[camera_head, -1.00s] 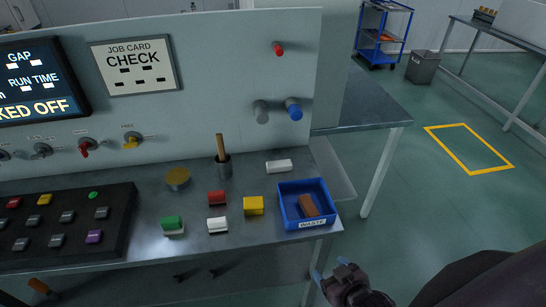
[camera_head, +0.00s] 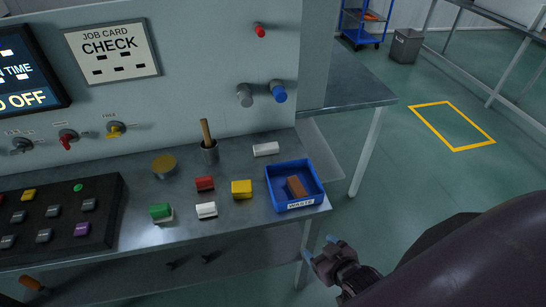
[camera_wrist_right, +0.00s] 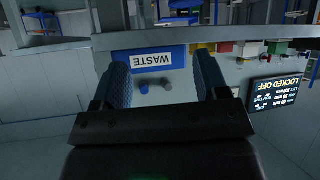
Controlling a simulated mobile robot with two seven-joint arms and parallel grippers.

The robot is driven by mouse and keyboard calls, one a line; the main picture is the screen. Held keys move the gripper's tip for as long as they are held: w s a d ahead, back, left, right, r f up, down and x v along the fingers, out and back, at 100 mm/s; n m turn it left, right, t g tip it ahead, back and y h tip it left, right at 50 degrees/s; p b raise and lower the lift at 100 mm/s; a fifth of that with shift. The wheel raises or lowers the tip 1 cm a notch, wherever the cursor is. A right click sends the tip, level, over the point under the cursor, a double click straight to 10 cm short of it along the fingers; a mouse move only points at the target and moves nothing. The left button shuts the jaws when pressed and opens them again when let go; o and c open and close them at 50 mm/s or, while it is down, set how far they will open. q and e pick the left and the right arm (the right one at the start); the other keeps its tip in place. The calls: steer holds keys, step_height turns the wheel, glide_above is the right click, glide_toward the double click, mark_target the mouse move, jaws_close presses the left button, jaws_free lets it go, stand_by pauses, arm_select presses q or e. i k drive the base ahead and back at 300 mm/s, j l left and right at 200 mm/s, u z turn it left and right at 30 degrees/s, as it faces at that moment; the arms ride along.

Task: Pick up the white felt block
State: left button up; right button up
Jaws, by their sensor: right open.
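Two white blocks lie on the grey bench in the head view. One white block (camera_head: 206,210) is in front of a red block (camera_head: 205,184), between a green block (camera_head: 161,212) and a yellow block (camera_head: 241,188). The other white block (camera_head: 265,149) lies farther back, behind the blue waste tray (camera_head: 296,205). I cannot tell which one is felt. My right gripper (camera_head: 320,250) is open and empty, off the bench's front edge, below and right of the tray. In the wrist view its fingers (camera_wrist_right: 163,72) frame the tray's upside-down label. My left gripper is out of view.
The waste tray holds a brown block (camera_head: 297,187). A dark cup (camera_head: 209,152) with a wooden handle and a round tan-topped object (camera_head: 164,164) stand near the upright panel (camera_head: 200,60). A button box (camera_head: 60,220) fills the bench's left.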

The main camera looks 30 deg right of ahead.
mark_target(262, 149)
steer(key=l+u, duration=0.3)
steer(key=l, duration=0.9)
steer(key=l+u, duration=0.25)
steer(key=l, duration=0.95)
steer(key=i+j+u, duration=0.15)
